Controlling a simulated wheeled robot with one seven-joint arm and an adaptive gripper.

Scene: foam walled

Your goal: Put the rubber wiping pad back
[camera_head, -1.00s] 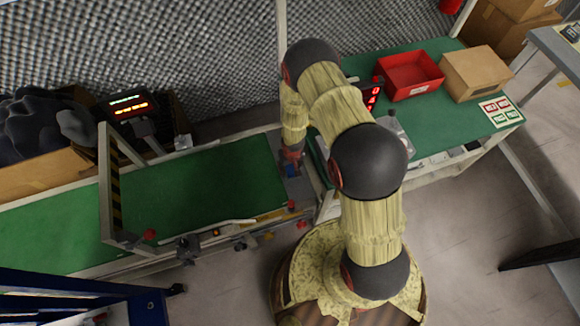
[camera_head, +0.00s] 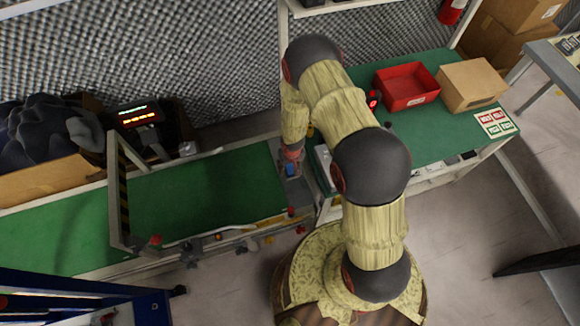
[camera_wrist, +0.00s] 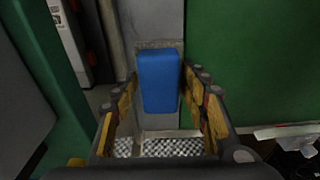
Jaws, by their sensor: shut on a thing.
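The rubber wiping pad looks to be the blue block (camera_wrist: 159,80), which shows between the fingertips in the wrist view. My gripper (camera_wrist: 160,90) is shut on it, with one yellow-lined finger on each side. In the head view my gripper (camera_head: 292,158) points down over the grey strip at the right end of the green conveyor, with a small bit of the blue pad (camera_head: 291,170) showing below it. The pad is over a narrow grey surface (camera_wrist: 150,25); whether it touches that surface I cannot tell.
The green conveyor belt (camera_head: 210,195) lies left of my gripper. To the right, a green table (camera_head: 430,125) holds a red bin (camera_head: 407,87), a cardboard box (camera_head: 470,85) and a sign card (camera_head: 496,123). A lit display (camera_head: 138,117) stands behind the belt. A checkered strip (camera_wrist: 170,147) shows near the fingers.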

